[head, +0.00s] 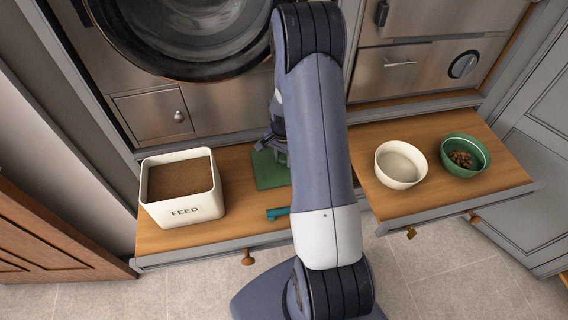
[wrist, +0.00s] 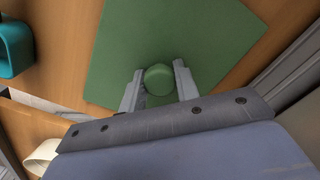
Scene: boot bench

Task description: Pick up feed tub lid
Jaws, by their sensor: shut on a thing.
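The feed tub lid (head: 270,170) is a flat green square lying on the wooden bench top, partly hidden behind my arm in the head view. In the wrist view the lid (wrist: 190,40) fills the upper middle, with a round green knob (wrist: 158,78) on it. My gripper (wrist: 158,88) is shut on this knob, one finger on each side. In the head view my gripper (head: 277,143) is at the lid's far right part, mostly covered by my arm. The open feed tub (head: 181,211), white and marked FEED, stands to the left, full of brown feed.
A teal object (head: 277,213) lies near the bench's front edge; it also shows in the wrist view (wrist: 14,48). On the right board stand a cream bowl (head: 400,165) and a green bowl (head: 465,156) with brown pieces. Bare wood lies between tub and lid.

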